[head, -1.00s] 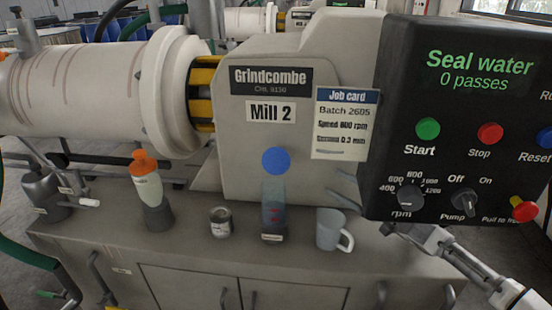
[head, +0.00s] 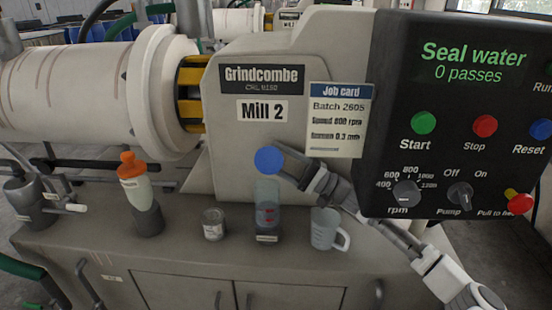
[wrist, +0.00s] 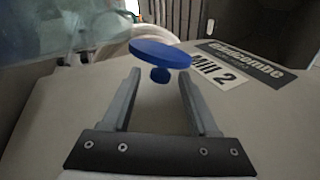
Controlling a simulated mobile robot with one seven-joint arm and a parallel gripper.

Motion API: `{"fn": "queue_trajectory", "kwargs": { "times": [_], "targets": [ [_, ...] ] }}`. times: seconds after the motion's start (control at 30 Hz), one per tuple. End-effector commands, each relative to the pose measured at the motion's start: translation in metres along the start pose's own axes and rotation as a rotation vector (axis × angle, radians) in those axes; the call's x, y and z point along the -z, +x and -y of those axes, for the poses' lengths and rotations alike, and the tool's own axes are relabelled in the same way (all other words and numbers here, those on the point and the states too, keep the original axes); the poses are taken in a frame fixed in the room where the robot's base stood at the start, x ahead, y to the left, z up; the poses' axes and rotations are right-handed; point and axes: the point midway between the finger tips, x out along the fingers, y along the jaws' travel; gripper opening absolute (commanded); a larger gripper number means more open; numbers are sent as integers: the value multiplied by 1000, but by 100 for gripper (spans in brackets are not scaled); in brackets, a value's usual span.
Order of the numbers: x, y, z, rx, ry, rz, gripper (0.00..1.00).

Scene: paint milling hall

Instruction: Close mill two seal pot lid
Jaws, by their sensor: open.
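The seal pot (head: 267,207) is a clear cylinder with red marks on the bench in front of mill two. Its round blue lid (head: 268,160) stands raised above the pot, its flat face towards the head camera. My gripper (head: 284,160) is open, at the right edge of the lid in the head view. In the wrist view the lid (wrist: 160,53) is a tilted blue disc with a small knob (wrist: 160,75). The knob shows between the tips of my open gripper (wrist: 160,85). I cannot tell whether the fingers touch it.
A measuring jug (head: 325,228) stands right of the pot, below my arm. A small tin (head: 214,225) and an orange-capped bottle (head: 133,178) in a grey holder stand left. The control panel (head: 460,120) overhangs at right. The mill body (head: 240,150) is close behind.

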Motion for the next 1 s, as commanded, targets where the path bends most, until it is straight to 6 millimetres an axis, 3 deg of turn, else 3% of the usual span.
{"fn": "queue_trajectory", "kwargs": {
  "times": [0.27,0.6,1.0],
  "targets": [
    [0,2,0,0,0,-1,60],
    [0,2,0,0,0,-1,0],
    [-2,2,0,3,-94,47,0]
  ]
}}
